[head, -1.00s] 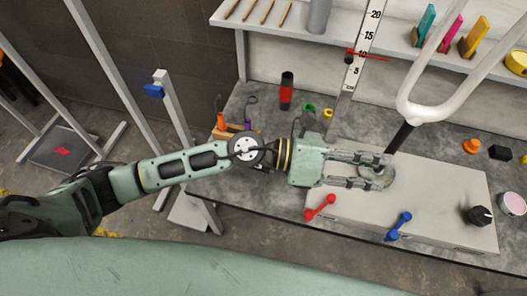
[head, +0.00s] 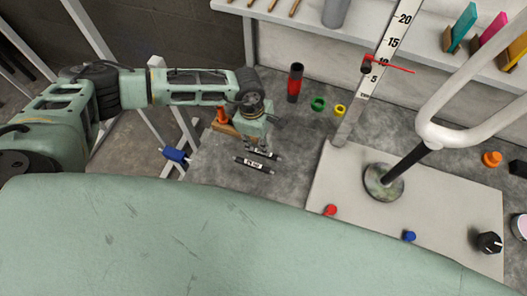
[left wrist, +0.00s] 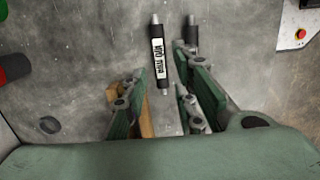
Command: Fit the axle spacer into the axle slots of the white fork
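The white fork (head: 438,125) stands at the right of the head view, prongs up, on a black stem rising from a round base (head: 384,182). Two dark axle spacers with white printed labels lie side by side on the grey bench. The nearer one (head: 254,165) shows whole in the head view; the farther one (head: 276,156) is partly behind my left gripper (head: 262,148). The left gripper points down, open and empty. In the left wrist view one spacer (left wrist: 158,50) lies between its open fingers (left wrist: 160,68); the other (left wrist: 192,35) is partly hidden behind the right finger. My right gripper is out of view.
A red-black bottle (head: 295,83), a green ring (head: 318,103) and a yellow ring (head: 340,110) stand beyond the gripper. A wooden holder (head: 224,129) is close to its left. A ruler post (head: 384,58) rises behind.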

